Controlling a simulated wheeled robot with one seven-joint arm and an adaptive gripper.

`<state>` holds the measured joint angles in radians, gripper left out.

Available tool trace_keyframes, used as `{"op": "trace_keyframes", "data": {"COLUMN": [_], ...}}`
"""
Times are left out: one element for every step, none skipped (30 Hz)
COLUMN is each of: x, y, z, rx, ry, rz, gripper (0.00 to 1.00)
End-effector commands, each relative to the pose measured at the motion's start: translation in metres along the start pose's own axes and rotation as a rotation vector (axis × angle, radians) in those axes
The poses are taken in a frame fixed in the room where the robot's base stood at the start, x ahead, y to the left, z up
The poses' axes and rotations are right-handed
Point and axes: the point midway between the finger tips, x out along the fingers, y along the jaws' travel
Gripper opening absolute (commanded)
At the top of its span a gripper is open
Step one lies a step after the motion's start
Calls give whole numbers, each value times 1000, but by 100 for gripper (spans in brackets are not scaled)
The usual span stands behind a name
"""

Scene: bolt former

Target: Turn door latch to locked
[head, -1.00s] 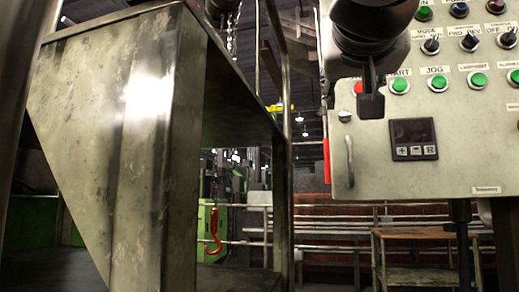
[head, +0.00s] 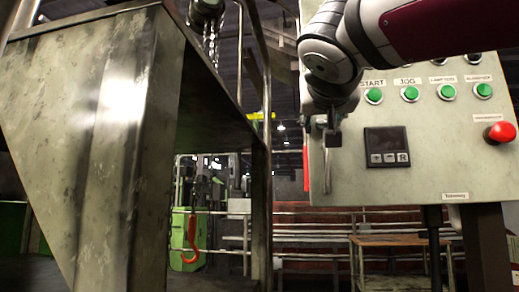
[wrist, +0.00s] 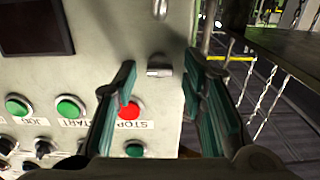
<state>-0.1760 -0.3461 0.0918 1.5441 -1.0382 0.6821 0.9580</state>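In the head view my gripper (head: 332,130) is seen edge-on in front of the door's left side and hides the latch. The door's bar handle (head: 327,168) is below it; it also shows in the wrist view (wrist: 207,25). Whether the latch is locked I cannot tell.
A red stop button (wrist: 131,111) sits close behind one finger. Green buttons (head: 410,94), a display (head: 387,146) and a red emergency button (head: 500,132) are on the panel. A large metal housing (head: 85,130) stands left, with a gap before the cabinet.

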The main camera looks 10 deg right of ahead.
Motion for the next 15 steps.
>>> {"op": "trace_keyframes", "data": {"x": [0, 0, 0, 0, 0, 0, 0, 0, 0, 0, 0, 0, 0, 0, 0], "y": [0, 0, 0, 0, 0, 0, 0, 0, 0, 0, 0, 0, 0, 0, 0], "z": [0, 0, 0, 0, 0, 0, 0, 0, 0, 0, 0, 0, 0, 0, 0], "rx": [0, 0, 0, 0, 0, 0, 0, 0, -1, -2, -4, -8, -12, -19, -29], "ry": [0, 0, 0, 0, 0, 0, 0, 0, 0, 0, 0, 0, 0, 0, -1], "rz": [0, 0, 0, 0, 0, 0, 0, 0, 0, 0, 0, 0, 0, 0, 0], "gripper": [23, 16, 7, 0, 0, 0, 0, 0, 0, 0, 0, 0, 0, 0, 0]}}
